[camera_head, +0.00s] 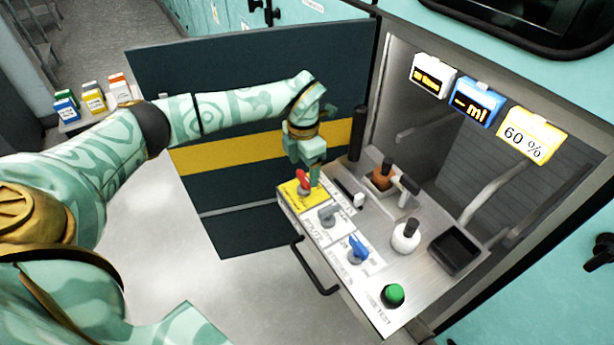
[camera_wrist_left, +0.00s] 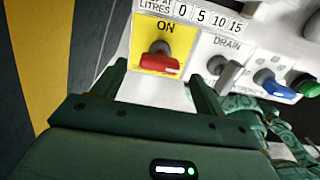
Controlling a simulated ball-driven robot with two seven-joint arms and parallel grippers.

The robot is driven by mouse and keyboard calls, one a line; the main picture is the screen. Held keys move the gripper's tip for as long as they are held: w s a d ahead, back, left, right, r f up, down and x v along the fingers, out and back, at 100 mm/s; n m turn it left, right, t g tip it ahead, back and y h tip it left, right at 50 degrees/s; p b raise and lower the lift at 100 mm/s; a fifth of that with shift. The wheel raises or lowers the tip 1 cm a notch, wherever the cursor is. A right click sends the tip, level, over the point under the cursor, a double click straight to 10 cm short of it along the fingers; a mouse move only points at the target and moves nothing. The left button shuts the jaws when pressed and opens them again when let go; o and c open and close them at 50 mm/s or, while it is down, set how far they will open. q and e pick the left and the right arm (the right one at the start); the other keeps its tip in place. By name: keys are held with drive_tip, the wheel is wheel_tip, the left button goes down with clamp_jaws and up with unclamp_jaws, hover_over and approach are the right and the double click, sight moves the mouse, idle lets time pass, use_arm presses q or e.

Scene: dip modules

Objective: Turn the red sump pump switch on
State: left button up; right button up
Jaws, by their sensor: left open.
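The red switch (camera_head: 303,181) sits on a yellow plate (camera_head: 290,191) at the far left end of the control panel. In the left wrist view the red switch (camera_wrist_left: 155,60) is on a yellow plate (camera_wrist_left: 150,35) marked "ON", with its red handle lying across. My left gripper (camera_head: 308,178) is right at the switch. In the left wrist view its two open fingers (camera_wrist_left: 158,85) stand on either side of the red handle, with gaps on both sides, and hold nothing.
A grey switch (camera_head: 327,213), a blue switch (camera_head: 357,249) and a green button (camera_head: 392,295) line the same panel. Behind them are a white flask (camera_head: 406,237) and a black tray (camera_head: 457,250). A black handle (camera_head: 314,270) juts from the panel front.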

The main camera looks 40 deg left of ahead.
sight(304, 184)
use_arm(q)
drive_tip(key=shift+f+b, duration=0.35)
drive_tip(key=shift+f, duration=1.1)
drive_tip(key=c, duration=1)
